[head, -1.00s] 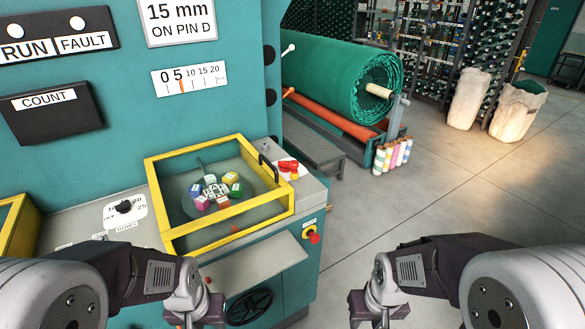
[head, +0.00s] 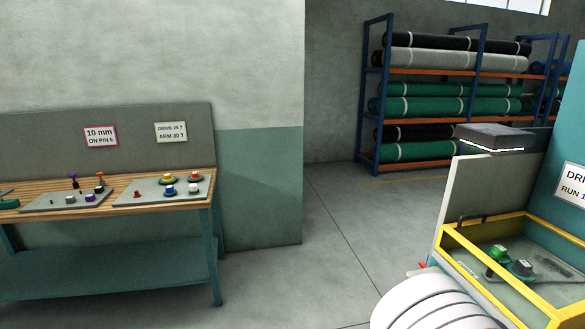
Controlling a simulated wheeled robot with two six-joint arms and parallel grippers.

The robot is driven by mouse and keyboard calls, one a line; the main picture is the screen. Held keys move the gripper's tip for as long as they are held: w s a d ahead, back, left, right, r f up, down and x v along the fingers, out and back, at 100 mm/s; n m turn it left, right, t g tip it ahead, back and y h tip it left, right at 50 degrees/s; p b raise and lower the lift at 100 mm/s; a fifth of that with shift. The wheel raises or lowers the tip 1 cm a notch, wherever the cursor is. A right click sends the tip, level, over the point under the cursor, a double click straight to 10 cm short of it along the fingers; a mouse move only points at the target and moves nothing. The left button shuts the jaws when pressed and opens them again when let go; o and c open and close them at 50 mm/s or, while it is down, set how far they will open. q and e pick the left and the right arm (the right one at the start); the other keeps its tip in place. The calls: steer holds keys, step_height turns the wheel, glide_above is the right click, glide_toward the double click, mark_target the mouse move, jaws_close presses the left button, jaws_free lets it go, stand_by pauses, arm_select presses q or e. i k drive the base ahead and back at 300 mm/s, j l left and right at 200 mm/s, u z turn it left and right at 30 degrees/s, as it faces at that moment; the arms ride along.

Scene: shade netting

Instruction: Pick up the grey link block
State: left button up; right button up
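I cannot single out the grey link block for sure. The workbench (head: 140,283) at the left bears two grey boards. The left board (head: 45,203) holds small dark, purple and orange-topped pieces. The right board (head: 148,190) holds a small red piece and several round pieces with yellow, blue and white parts. At the right, a yellow-framed box (head: 482,270) holds a green-topped piece (head: 499,252) and a dark grey-topped piece (head: 522,267). Neither of my grippers is in view; only a white part of my arm shows at the bottom right.
A sign (head: 100,136) reading "10 mm on pin E" and another sign (head: 171,132) hang behind the bench. A rack (head: 372,95) of netting rolls stands at the back. A teal machine (head: 572,150) is at the right edge. The floor (head: 300,270) between bench and machine is clear.

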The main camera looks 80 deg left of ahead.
mark_target(71, 199)
steer(key=k+j+u, duration=0.15)
steer(key=j+u, duration=0.15)
steer(key=u, duration=0.2)
steer(key=k+j+u, duration=0.1)
steer(key=j+u, duration=0.25)
steer(key=u, duration=0.15)
steer(key=j+u, duration=0.8)
steer(key=u, duration=0.2)
steer(key=j+u, duration=0.35)
steer(key=u, duration=0.15)
steer(key=i+j+u, duration=0.2)
steer(key=u, duration=0.3)
steer(key=i+j+u, duration=0.25)
steer(key=u, duration=0.25)
steer(key=i+j+u, duration=0.25)
steer(key=u, duration=0.25)
